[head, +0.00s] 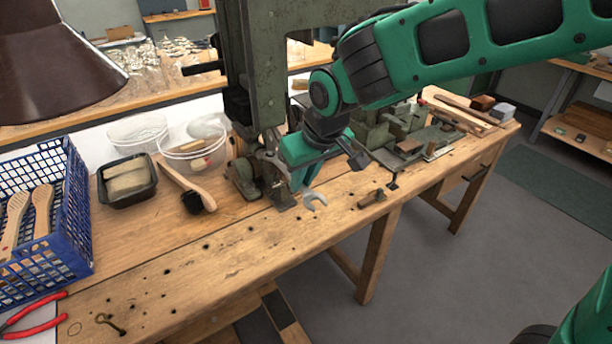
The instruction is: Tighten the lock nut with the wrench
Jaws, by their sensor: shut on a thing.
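My gripper (297,180) is low over the bench, right beside the base of the green-grey machine (262,80). It is shut on the wrench (315,199), and the wrench's open-ended jaw sticks out below and to the right of it. The rest of the wrench is mostly hidden by the gripper and the machine parts. I cannot make out the lock nut; it is too small or hidden around the machine's lower fittings. I cannot tell whether the wrench touches it.
A wooden-handled brush (187,184), black tray (127,184), clear tubs (192,148) and blue crate (75,220) stand left. Red pliers (35,318) lie at front left. A small wooden-handled tool (372,198) lies to the right. The bench front (200,262) is largely clear.

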